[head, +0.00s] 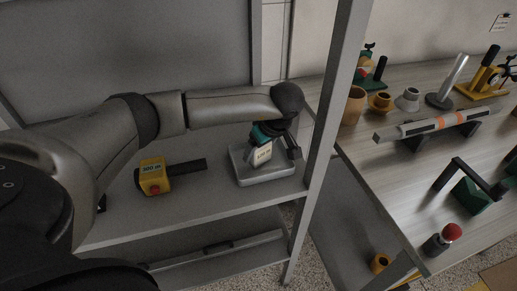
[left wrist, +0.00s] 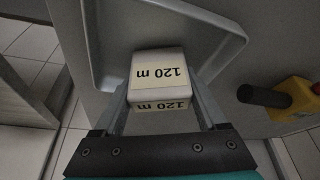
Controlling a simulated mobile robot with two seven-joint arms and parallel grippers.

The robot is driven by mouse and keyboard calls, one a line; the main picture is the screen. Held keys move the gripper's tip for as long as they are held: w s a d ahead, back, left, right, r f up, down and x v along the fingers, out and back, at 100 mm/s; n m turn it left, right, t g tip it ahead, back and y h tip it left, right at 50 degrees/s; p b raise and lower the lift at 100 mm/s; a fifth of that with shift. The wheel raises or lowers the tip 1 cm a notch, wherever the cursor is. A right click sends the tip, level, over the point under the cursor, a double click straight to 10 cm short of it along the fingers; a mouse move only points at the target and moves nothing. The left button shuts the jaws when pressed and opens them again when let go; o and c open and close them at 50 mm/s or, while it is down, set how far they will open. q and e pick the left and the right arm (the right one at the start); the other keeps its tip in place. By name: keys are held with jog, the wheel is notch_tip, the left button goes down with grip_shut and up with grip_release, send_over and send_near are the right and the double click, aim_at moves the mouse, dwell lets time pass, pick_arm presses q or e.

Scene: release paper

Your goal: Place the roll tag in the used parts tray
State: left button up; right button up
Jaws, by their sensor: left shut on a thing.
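The roll tag (head: 262,155) is a small pale block with cream labels reading "120 m"; it shows clearly in the left wrist view (left wrist: 160,78). My left gripper (head: 272,148) is shut on it, with a finger on either side in the left wrist view (left wrist: 162,98). A shallow grey tray (head: 268,179), which I take for the used parts tray, sits on the shelf under the gripper. Its raised rim shows around the tag in the left wrist view (left wrist: 236,42). The tag is within the tray's outline; I cannot tell whether it touches the floor. My right gripper is not in view.
A grey shelf post (head: 330,115) stands close right of the tray. A wooden table (head: 405,180) with several tools and a long grey roller (head: 430,125) is beyond it.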

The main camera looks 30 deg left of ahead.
pick_arm(q)
jog(key=shift+f, duration=0.15)
jog(key=o, duration=1.3)
jog(key=shift+r, duration=0.2)
jog(key=p+v, duration=0.1)
jog(key=v, duration=1.1)
jog(key=shift+p, duration=0.35)
